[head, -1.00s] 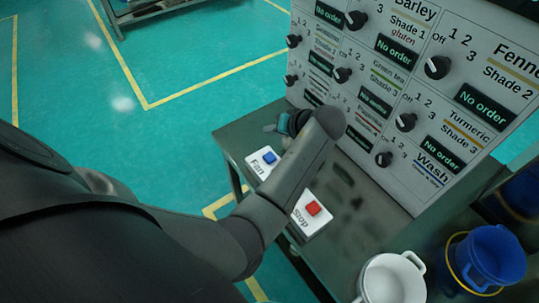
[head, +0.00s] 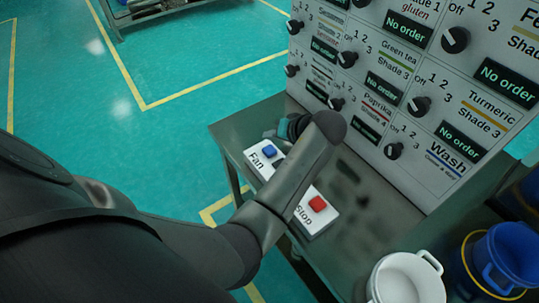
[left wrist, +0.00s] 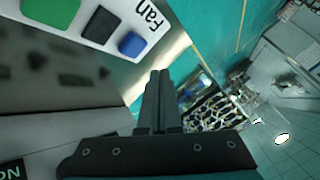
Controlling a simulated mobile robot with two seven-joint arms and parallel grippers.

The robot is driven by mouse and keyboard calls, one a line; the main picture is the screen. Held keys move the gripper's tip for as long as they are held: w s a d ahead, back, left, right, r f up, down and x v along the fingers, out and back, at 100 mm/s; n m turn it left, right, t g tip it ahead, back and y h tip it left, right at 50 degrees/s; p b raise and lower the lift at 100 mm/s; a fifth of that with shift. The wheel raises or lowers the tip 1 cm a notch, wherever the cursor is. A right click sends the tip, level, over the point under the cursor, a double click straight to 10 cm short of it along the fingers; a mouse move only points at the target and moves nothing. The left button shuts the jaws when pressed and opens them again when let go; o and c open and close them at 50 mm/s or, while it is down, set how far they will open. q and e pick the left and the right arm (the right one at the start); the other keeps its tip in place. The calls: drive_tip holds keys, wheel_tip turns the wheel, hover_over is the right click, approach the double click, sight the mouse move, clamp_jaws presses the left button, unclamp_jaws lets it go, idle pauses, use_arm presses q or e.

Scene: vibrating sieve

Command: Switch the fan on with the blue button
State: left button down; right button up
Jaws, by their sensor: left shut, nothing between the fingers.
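The blue button (head: 270,151) sits on a white plate marked "Fan" (head: 255,161) on the dark metal table. In the left wrist view, the blue button (left wrist: 131,44) is at the upper middle, beside a black button (left wrist: 101,24) and a green one (left wrist: 48,15). My left gripper (head: 270,134) is close to the fan plate, partly hidden by its own wrist. In the left wrist view, its fingers (left wrist: 160,76) are together and empty, with a gap in the picture between them and the blue button. My right gripper is not in view.
A red button (head: 317,203) sits on the plate marked "Stop" (head: 312,222). A grey panel (head: 425,150) with several black knobs and "No order" displays stands behind. A white pot (head: 402,282) and a blue bucket (head: 512,255) are at lower right. Green floor (head: 190,125) is clear at left.

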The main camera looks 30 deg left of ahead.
sight(266, 147)
use_arm(q)
wheel_tip(266, 147, down, 3)
drive_tip(key=shift+r+b, duration=0.15)
drive_tip(key=shift+b, duration=0.4)
idle(1.6)
drive_tip(key=shift+f, duration=0.45)
drive_tip(key=shift+f+b, duration=0.3)
drive_tip(key=shift+f, duration=0.25)
idle(0.4)
drive_tip(key=shift+r, duration=0.1)
drive_tip(key=shift+r+p, duration=0.9)
drive_tip(key=shift+p, duration=0.25)
